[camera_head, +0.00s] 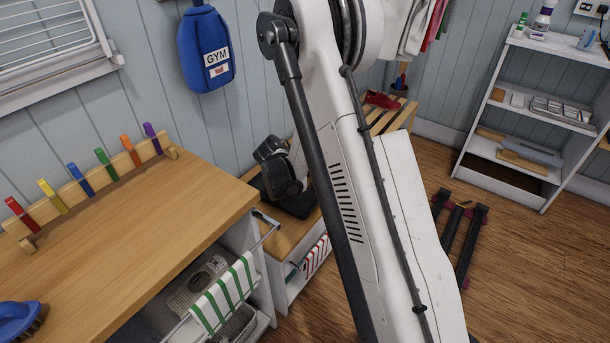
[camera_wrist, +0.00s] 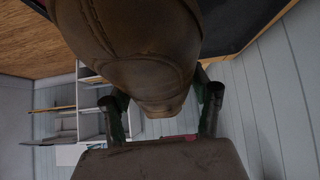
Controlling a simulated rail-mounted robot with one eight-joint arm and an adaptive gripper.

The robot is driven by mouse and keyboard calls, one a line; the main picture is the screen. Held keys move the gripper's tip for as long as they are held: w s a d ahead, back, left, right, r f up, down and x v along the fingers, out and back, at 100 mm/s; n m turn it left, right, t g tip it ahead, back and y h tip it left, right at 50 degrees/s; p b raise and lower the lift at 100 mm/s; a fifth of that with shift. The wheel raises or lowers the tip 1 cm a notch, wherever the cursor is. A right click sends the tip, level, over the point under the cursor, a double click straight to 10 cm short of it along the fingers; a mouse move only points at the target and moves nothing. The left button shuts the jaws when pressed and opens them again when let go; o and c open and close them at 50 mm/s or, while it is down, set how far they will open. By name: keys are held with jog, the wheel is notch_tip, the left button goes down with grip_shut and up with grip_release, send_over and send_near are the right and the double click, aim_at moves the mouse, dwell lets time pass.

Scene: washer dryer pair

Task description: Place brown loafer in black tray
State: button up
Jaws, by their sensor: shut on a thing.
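The brown loafer (camera_wrist: 140,45) fills the upper middle of the wrist view, very close to the camera. My gripper (camera_wrist: 162,105) is shut on it, with one dark finger on each side. In the head view, the dark end of my arm is over a black tray (camera_head: 301,207) on the low wooden bench, and my white arm hides part of that area. I cannot make out the loafer in the head view. A dark surface, likely the tray (camera_wrist: 238,18), shows at the upper right of the wrist view, apart from the fingers.
A wooden counter (camera_head: 120,240) with colored pegs stands at the left. A blue gym bag (camera_head: 205,50) hangs on the wall above the bench. Red shoes (camera_head: 381,100) sit on a slatted bench behind my arm. A white shelf (camera_head: 500,178) stands at the right.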

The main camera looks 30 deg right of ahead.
jog(key=w+d+f+b, duration=0.1)
jog(key=w+d+f, duration=0.1)
jog(key=w+d+f+b, duration=0.1)
jog(key=w+d+f, duration=0.1)
jog(key=w, duration=0.1)
jog(key=w+d+f+b, duration=0.1)
jog(key=w+d+f, duration=0.1)
jog(key=w, duration=0.1)
jog(key=shift+f, duration=0.1)
notch_tip(320, 180, down, 4)
jog(key=shift+a+r+b, duration=0.1)
jog(key=shift+b, duration=0.85)
jog(key=o, duration=1.5)
jog(key=shift+s, duration=0.1)
jog(key=shift+r, duration=0.1)
